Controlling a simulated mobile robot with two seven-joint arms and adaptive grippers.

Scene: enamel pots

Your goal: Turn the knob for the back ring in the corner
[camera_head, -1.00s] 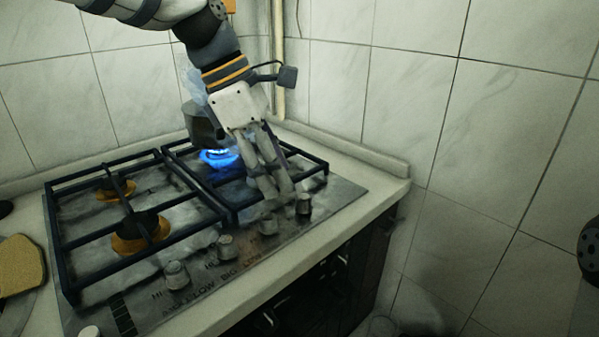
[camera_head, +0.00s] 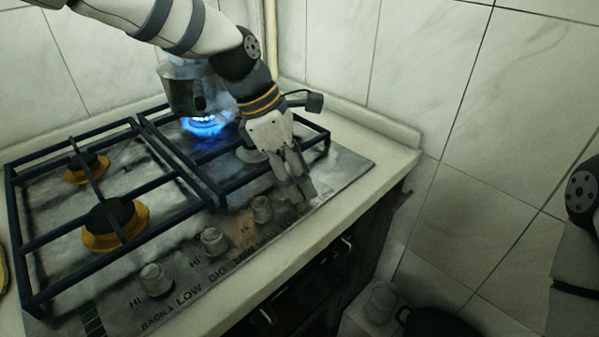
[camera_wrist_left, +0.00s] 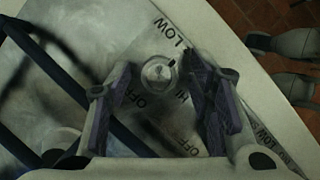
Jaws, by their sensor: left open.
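My left gripper (camera_head: 296,190) points down over the far right end of the hob's knob row. In the left wrist view, its open fingers (camera_wrist_left: 160,88) stand on either side of a round metal knob (camera_wrist_left: 159,72), with gaps visible. In the head view the fingers cover that knob. Other knobs stand along the front strip: one just left of the fingers (camera_head: 262,209), a middle one (camera_head: 214,241) and a near one (camera_head: 155,280). The back ring in the corner burns with a blue flame (camera_head: 205,126). My right gripper is out of view.
Black pan supports (camera_head: 150,150) rise over the hob beside the knobs. Two orange-based burners (camera_head: 115,222) are unlit at left. The counter edge (camera_head: 345,215) and tiled wall (camera_head: 470,170) lie to the right.

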